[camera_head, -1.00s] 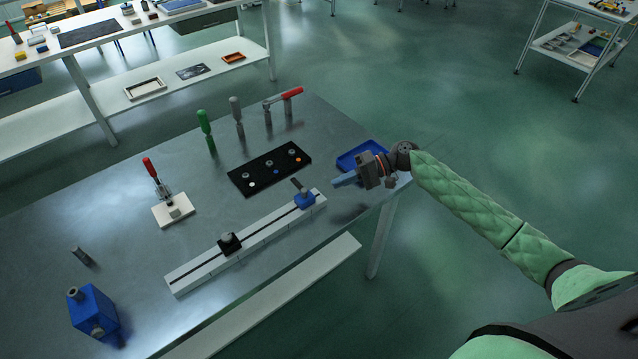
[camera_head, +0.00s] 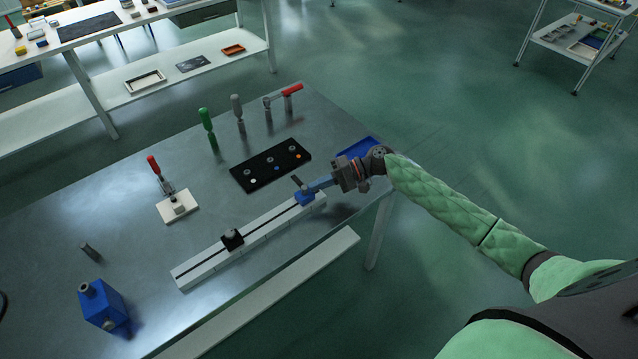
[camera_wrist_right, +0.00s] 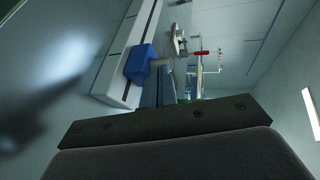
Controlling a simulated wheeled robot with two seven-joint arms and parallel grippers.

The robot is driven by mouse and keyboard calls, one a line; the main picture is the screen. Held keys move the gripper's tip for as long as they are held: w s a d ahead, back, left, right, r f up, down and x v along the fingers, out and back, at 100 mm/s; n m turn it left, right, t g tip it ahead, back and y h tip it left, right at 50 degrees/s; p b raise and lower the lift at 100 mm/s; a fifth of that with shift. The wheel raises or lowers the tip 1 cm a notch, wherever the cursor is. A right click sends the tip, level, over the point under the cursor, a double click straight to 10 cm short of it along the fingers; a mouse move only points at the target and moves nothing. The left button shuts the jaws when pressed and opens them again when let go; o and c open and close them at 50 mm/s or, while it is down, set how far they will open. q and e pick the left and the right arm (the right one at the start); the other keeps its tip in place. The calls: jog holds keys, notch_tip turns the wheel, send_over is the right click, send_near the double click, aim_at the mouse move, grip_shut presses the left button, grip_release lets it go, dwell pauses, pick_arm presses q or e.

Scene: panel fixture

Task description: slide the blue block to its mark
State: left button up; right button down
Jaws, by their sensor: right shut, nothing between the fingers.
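The blue block (camera_head: 304,198) sits on the white slotted rail (camera_head: 262,229), near the rail's right end, with a grey handle sticking up from it. It also shows in the right wrist view (camera_wrist_right: 139,64). My right gripper (camera_head: 309,189) is shut and empty. Its fingertips are right beside the block's handle; I cannot tell whether they touch. A black block with a knob (camera_head: 232,240) sits farther left on the rail. Thin dark lines cross the rail's side; I cannot tell which is the mark. My left gripper is not in view.
A black panel (camera_head: 270,166) with coloured dots lies behind the rail, and a blue tray (camera_head: 357,148) lies near my right wrist. A red-handled clamp (camera_head: 176,205) and a blue box (camera_head: 103,306) stand to the left. The table front is clear.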

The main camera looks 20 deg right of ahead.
jog(key=s+a, duration=0.1)
jog(key=a, duration=0.1)
jog(key=s+a, duration=0.1)
jog(key=a, duration=0.4)
jog(key=shift+s+a+b, duration=0.3)
jog(key=shift+s, duration=0.1)
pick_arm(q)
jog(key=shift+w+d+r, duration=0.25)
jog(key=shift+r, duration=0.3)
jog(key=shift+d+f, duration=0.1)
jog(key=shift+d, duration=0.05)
pick_arm(e)
jog(key=shift+d, duration=0.1)
